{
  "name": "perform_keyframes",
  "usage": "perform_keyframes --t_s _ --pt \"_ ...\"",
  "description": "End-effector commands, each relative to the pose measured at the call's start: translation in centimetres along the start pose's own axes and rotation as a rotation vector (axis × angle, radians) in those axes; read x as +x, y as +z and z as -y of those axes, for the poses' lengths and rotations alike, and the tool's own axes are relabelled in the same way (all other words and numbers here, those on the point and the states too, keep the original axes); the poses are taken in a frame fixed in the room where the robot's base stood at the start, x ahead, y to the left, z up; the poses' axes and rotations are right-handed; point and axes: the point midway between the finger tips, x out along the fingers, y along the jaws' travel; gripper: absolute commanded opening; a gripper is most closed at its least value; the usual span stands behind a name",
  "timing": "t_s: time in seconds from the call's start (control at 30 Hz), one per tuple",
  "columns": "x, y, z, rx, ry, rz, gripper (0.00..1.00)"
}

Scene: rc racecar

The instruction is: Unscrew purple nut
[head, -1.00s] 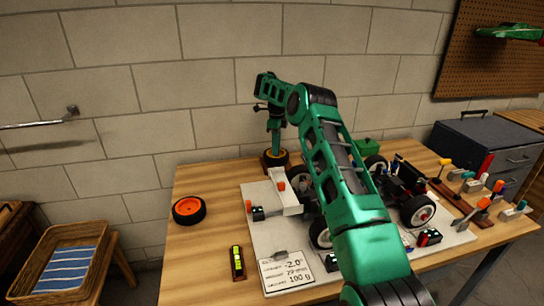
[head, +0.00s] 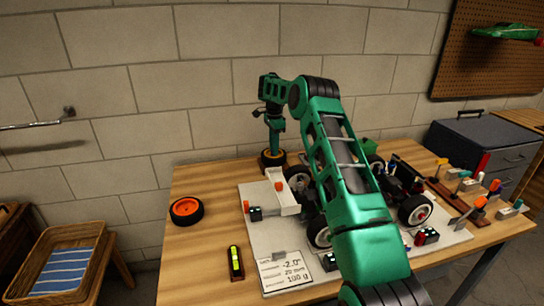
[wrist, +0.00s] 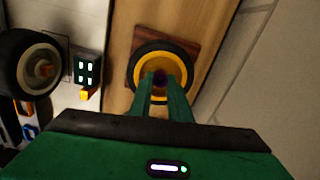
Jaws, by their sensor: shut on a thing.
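The purple nut (wrist: 159,77) shows in the wrist view at the centre of a black wheel with a yellow-orange rim (wrist: 138,73). The wheel lies flat on a dark wooden block (wrist: 189,39). My gripper (wrist: 160,88) reaches over the wheel, its two green fingers on either side of the nut, shut on it. In the head view my gripper (head: 273,147) points straight down at the wheel (head: 266,160) at the back of the table. The nut is hidden there by my gripper, and my arm covers part of the car.
The car (head: 412,208) stands on a white board (head: 262,232) to the right. A loose orange-rimmed wheel (head: 187,210) and a yellow level (head: 235,262) lie on the table's left. A tool rack (head: 455,200) is at right. A brick wall (head: 215,90) rises close behind.

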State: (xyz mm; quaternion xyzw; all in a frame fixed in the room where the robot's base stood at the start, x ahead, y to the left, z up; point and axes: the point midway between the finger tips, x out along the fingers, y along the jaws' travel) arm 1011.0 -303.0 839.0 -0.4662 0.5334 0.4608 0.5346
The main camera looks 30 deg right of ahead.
Motion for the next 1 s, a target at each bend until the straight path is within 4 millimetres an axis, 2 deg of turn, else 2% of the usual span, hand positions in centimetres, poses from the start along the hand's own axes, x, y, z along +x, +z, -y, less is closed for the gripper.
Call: perform_keyframes --t_s 0.03,0.1,0.3,0.33,0.4,0.43,0.73,0.77,1.0 --pt "0.44 -0.06 -0.65 -0.053 0.021 0.004 0.0" --pt "0.49 -0.11 -0.66 -0.109 0.021 0.004 0.0" --pt "0.55 -0.15 -0.7 -0.123 0.023 0.004 0.0" --pt "0.55 -0.16 -0.7 -0.123 0.023 0.004 0.19" --pt "0.55 -0.14 -0.69 -0.122 0.022 0.005 0.35" --pt "0.54 -0.13 -0.67 -0.122 0.022 0.005 0.38" --pt "0.4 -0.16 -0.51 -0.122 0.017 0.003 0.38" --pt "0.4 -0.16 -0.5 -0.122 0.017 0.003 0.31" --pt "0.29 -0.09 -0.37 -0.123 0.013 0.003 0.31"
